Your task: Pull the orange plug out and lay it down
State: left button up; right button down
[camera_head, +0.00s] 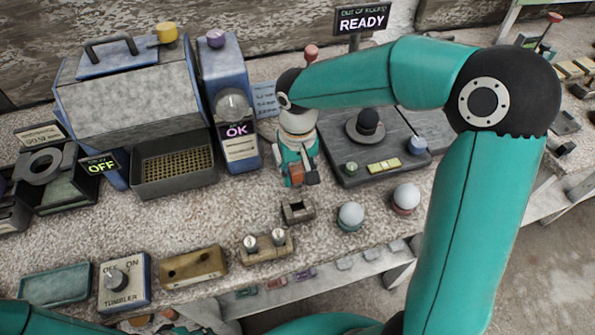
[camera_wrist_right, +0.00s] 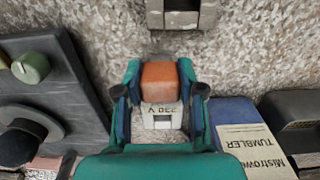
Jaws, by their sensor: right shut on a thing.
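The orange plug (camera_wrist_right: 159,82) sits between the two fingers of my right gripper (camera_wrist_right: 160,90), which is shut on it. It also shows as a small orange block in the head view (camera_head: 296,172), below the teal wrist. A pale block marked 230 V (camera_wrist_right: 162,114) is right by the plug, between the fingers. I cannot tell whether the plug is still seated in it. A grey box with a dark opening (camera_head: 297,211) stands apart, nearer to me. Only pieces of my left arm show at the bottom edge of the head view, and its jaws cannot be made out.
A dark board with a round knob (camera_head: 365,127) lies right of my right gripper, and a blue machine with an OK sign (camera_head: 237,130) stands left. Two white spheres (camera_head: 351,215) (camera_head: 405,197) sit on small stands. Some bare speckled bench lies left of the grey box.

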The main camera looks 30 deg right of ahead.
jog(key=shift+f, duration=0.15)
jog(key=c, duration=0.6)
grip_release()
jog(key=shift+r+p, duration=1.5)
jog(key=shift+r, duration=0.55)
jog(key=shift+s, duration=0.1)
